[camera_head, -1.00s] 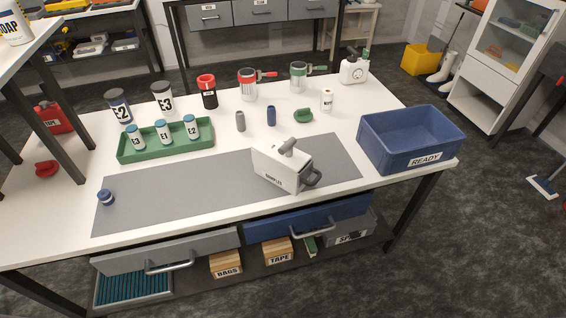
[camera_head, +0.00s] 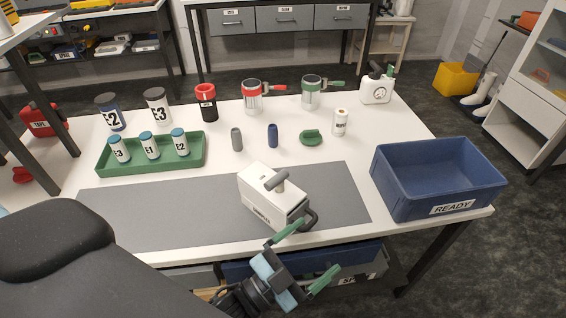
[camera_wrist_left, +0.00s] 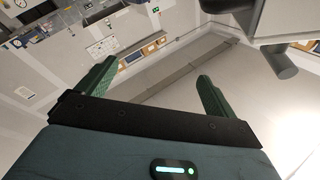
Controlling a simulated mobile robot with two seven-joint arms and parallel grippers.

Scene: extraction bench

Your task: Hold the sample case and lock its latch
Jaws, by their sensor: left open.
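The sample case (camera_head: 262,203) is a white box labelled SAMPLES. It stands near the front edge of the grey mat (camera_head: 335,190). A grey T-shaped part (camera_head: 277,181) sits on its top, and a dark loop handle (camera_head: 312,219) is at its right front end. I cannot tell which part is the latch or whether it is locked. My left gripper (camera_head: 312,252) is open and empty, in front of the case near the bench's front edge, close to the handle. Its green fingers also show spread in the left wrist view (camera_wrist_left: 155,88). My right gripper is out of view.
A blue READY bin (camera_head: 430,202) stands at the bench's right end. A green tray (camera_head: 185,161) with labelled bottles is at the left. Jars, small cylinders and a green piece (camera_head: 311,137) stand behind the mat. My dark arm covers the front left.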

